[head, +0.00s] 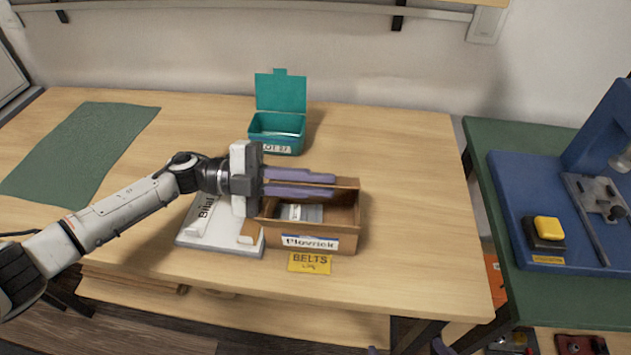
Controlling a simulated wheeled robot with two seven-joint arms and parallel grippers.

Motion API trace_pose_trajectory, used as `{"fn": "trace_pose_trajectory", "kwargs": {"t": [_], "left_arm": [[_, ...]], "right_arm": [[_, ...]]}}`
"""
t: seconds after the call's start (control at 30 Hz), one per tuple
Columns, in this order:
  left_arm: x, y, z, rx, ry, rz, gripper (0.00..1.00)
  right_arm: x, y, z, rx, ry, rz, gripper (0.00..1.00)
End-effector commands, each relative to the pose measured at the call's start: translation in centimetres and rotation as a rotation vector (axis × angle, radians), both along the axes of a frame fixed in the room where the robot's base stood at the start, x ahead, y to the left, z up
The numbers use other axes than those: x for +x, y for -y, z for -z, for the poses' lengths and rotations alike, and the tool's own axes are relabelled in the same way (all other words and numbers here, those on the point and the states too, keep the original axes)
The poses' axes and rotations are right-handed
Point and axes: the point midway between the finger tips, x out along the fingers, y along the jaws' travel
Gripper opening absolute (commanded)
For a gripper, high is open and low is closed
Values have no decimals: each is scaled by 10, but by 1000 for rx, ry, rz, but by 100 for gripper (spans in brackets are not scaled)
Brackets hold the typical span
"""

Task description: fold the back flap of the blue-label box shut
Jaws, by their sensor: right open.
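The blue-label box (338,230) is a small brown open-topped carton near the table's front. Its white label (310,243) with a blue edge is on the front wall. A grey and white item (300,212) lies inside. My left gripper (330,184) reaches in from the left, with its two purple fingers lying across the box's back edge. The fingers are close together; whether they are fully shut is unclear. They hide much of the back edge, so the back flap's angle cannot be told. My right gripper (405,349) shows only two spread fingertips at the bottom edge.
A white device (215,238) on a grey base stands against the box's left side. A yellow BELTS label (310,263) is in front. An open teal bin (282,133) stands behind. A green mat (80,150) lies left. The table right of the box is clear.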

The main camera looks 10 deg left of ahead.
Motion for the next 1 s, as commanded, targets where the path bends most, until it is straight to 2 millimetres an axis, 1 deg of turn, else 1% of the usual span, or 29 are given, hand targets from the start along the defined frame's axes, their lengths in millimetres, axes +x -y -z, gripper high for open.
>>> {"fn": "trace_pose_trajectory", "kwargs": {"t": [0.17, 0.27, 0.5, 0.6, 0.7, 0.83, 1.0], "left_arm": [[0, -3, 0, 1, 0, -1, 10], [0, -14, 1, 1, 0, -1, 10], [-2, -61, 2, 3, 0, -3, 10], [-3, -79, 2, 1, 0, -3, 10], [-3, -92, 1, 1, 0, -2, 10], [-4, -102, 1, 0, -1, -1, 10], [-4, -104, 0, 1, 0, -1, 10]], "right_arm": [[0, -1, 0, 1, 3, 0, 100], [0, -1, 2, 1, 3, 0, 100], [0, -2, 9, 0, 0, -3, 100], [2, -2, 8, 2, 4, -3, 100], [2, -3, 9, 3, 7, -4, 100], [2, -3, 10, 4, 6, -4, 100], [2, -3, 10, 6, 5, -4, 100]]}}
